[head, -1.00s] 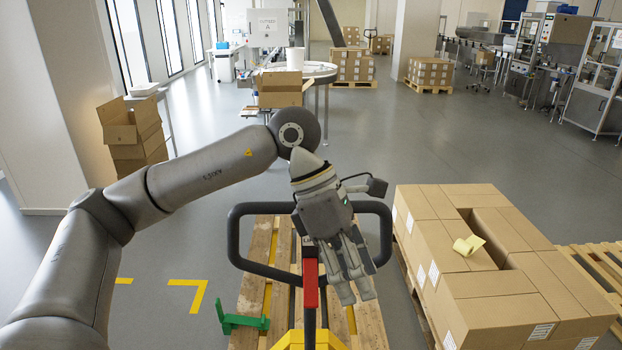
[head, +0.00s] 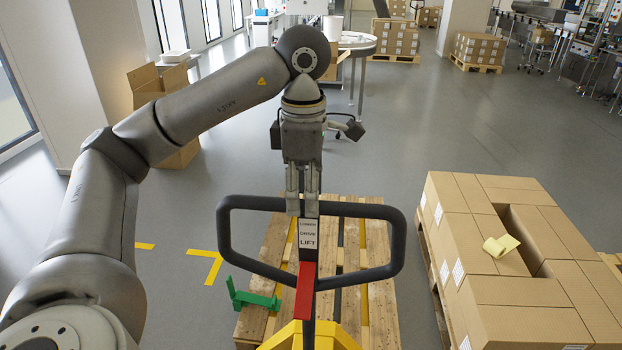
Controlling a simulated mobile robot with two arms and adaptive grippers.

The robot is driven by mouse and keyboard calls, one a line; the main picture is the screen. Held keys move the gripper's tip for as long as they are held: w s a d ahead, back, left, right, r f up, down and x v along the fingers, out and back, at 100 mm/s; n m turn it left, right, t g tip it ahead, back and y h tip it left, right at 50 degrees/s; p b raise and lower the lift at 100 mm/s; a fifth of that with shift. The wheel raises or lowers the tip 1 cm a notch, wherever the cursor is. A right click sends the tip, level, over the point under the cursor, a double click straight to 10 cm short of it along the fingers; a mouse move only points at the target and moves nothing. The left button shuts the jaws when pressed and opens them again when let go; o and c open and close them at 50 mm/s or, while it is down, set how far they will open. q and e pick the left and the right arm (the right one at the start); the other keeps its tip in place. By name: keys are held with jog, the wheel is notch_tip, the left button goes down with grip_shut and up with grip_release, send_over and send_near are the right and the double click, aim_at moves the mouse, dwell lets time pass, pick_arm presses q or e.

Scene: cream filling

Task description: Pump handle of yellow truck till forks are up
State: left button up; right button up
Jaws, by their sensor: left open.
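The yellow truck's body (head: 338,338) shows at the bottom centre. Its black loop handle (head: 393,240) stands above it, with a red lever (head: 305,291) and a plate reading LOWER, DRIVE, LIFT (head: 309,237) in the middle. My left gripper (head: 302,208) points down at the middle of the loop's top bar, its fingers open. The fingertips overlap the bar in the picture; I cannot tell whether they touch it. The forks show only as yellow strips (head: 364,300) between pallet slats, so their height cannot be judged. My right gripper is not in view.
A wooden pallet (head: 381,325) lies behind the handle. A green bracket (head: 252,299) is at its left. Open grey floor lies behind.

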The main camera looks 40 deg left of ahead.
aim_at(309, 225)
pick_arm(q)
jog(key=f, duration=0.2)
jog(key=f+p, duration=0.1)
jog(key=shift+w+f, duration=0.4)
notch_tip(309, 225, down, 4)
jog(key=shift+f+p, duration=0.1)
jog(key=shift+p, duration=0.4)
jog(key=shift+w+f, duration=0.1)
jog(key=shift+f, duration=0.05)
jog(key=shift+c, duration=0.8)
jog(key=c, duration=0.7)
grip_shut()
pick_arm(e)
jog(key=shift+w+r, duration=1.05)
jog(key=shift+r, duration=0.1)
